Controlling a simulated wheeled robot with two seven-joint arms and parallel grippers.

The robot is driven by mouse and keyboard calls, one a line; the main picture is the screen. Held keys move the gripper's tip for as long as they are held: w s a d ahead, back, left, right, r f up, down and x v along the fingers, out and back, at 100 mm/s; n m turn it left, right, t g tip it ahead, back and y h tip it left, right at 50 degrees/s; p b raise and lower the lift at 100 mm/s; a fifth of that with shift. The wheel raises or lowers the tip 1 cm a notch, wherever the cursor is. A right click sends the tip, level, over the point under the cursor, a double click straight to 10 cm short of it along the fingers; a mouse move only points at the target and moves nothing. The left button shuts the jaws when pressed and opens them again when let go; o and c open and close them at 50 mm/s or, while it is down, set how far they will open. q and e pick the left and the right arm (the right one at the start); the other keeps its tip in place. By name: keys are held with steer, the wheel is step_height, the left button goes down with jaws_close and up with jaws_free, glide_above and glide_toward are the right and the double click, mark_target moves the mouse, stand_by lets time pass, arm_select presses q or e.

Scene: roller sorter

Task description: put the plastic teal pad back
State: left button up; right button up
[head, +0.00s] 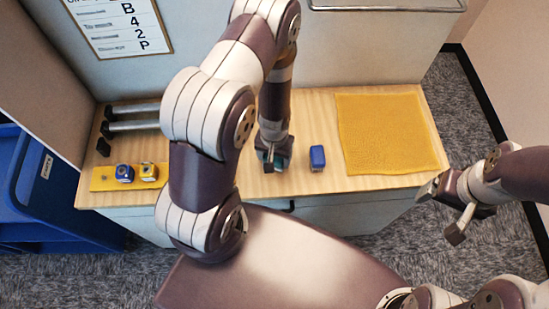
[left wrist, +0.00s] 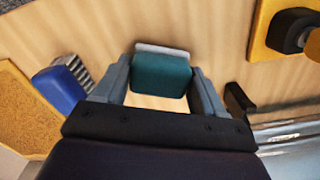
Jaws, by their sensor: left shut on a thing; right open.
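A teal pad (left wrist: 162,75) with a pale edge strip sits between the two fingers of my left gripper (left wrist: 164,88) in the left wrist view. My left gripper (head: 272,160) is shut on it, over the middle of the wooden counter near its front edge. In the head view the pad is mostly hidden by the gripper. I cannot tell whether it touches the counter. My right gripper (head: 452,210) is open and empty, off the counter's right end.
A blue block (head: 317,157) stands right of my left gripper, then a yellow mat (head: 388,133). At left lie grey rollers (head: 134,126) with black ends and a yellow board (head: 103,178) carrying a blue piece (head: 124,173) and a yellow piece (head: 148,172). A blue bin (head: 50,205) stands beyond.

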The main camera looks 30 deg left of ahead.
arm_select(q)
steer(key=shift+s+d+f, duration=0.1)
steer(key=shift+s+f, duration=0.05)
steer(key=shift+f, duration=0.4)
steer(key=o, duration=0.9)
steer(key=shift+f, duration=0.1)
steer(key=shift+o, duration=0.2)
